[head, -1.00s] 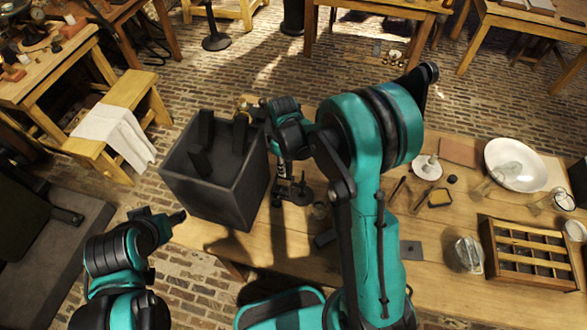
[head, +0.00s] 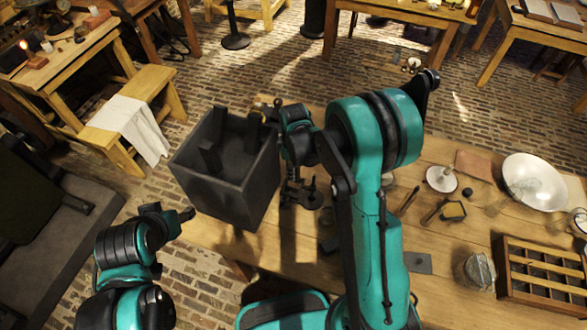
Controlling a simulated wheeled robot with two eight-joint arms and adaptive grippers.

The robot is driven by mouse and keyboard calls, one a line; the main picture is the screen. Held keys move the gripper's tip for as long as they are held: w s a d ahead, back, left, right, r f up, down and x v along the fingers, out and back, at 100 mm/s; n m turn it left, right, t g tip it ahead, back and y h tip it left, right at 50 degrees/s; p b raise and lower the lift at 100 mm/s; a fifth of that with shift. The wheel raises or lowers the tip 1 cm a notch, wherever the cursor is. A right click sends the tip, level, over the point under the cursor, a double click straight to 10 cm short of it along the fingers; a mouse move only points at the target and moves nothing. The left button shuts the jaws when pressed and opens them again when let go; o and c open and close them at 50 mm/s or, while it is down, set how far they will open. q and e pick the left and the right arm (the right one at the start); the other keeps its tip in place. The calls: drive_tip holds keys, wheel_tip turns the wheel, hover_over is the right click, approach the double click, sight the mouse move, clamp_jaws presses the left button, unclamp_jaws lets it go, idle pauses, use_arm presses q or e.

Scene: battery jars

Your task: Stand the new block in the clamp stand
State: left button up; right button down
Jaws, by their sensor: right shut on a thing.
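The clamp stand (head: 308,196) is a small dark stand with a round base and short uprights, on the table just right of the large dark box. My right gripper (head: 291,172) points down close beside this stand, in front of the box's right side. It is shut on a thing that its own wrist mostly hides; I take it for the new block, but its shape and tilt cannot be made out. My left gripper (head: 187,214) is low at the left, off the table edge and empty-looking; its jaw opening is unclear.
The deep dark box (head: 225,195) has several dark blocks sticking up in it. At the right are a white bowl (head: 534,172), a glass jar (head: 476,270), a divided wooden tray (head: 504,270) and small tools. My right arm covers the middle of the table.

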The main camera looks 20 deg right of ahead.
drive_tip(key=shift+f+b, duration=0.4)
drive_tip(key=shift+b, duration=0.3)
idle(0.7)
drive_tip(key=shift+f, duration=0.2)
idle(0.3)
drive_tip(key=shift+f+b, duration=0.35)
drive_tip(key=shift+b, duration=0.2)
drive_tip(key=shift+f, duration=0.25)
drive_tip(key=shift+b, duration=0.4)
idle(0.5)
drive_tip(key=shift+f+b, duration=1.2)
drive_tip(key=shift+f, duration=0.1)
drive_tip(key=c, duration=1.1)
unclamp_jaws()
drive_tip(key=shift+c, duration=0.2)
